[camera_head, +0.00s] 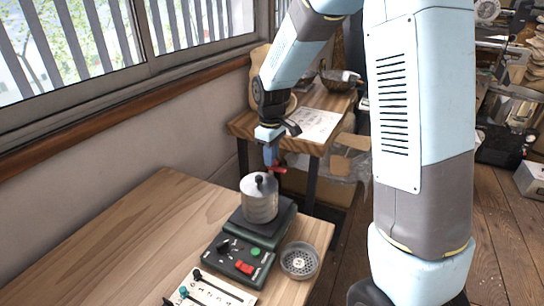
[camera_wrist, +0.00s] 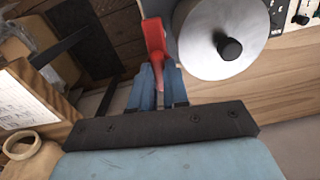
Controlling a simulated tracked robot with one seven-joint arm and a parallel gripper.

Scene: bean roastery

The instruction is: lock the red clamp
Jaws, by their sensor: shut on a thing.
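The red clamp (camera_head: 277,169) shows as a small red piece just behind a metal canister with a black knob (camera_head: 260,202). In the wrist view the red clamp (camera_wrist: 154,36) is a long red handle beside the canister's round lid (camera_wrist: 208,40). My gripper (camera_head: 270,158) points down at the clamp, and its blue fingers (camera_wrist: 159,84) are shut on the near end of the red handle. The fingers and my wrist hide part of the clamp, so I cannot tell whether its lever is locked.
A perforated round metal dish (camera_head: 300,260) and a slider panel (camera_head: 212,289) are close by on the wooden table (camera_head: 130,245). The table's left part is clear. A second table (camera_head: 310,148) stands behind.

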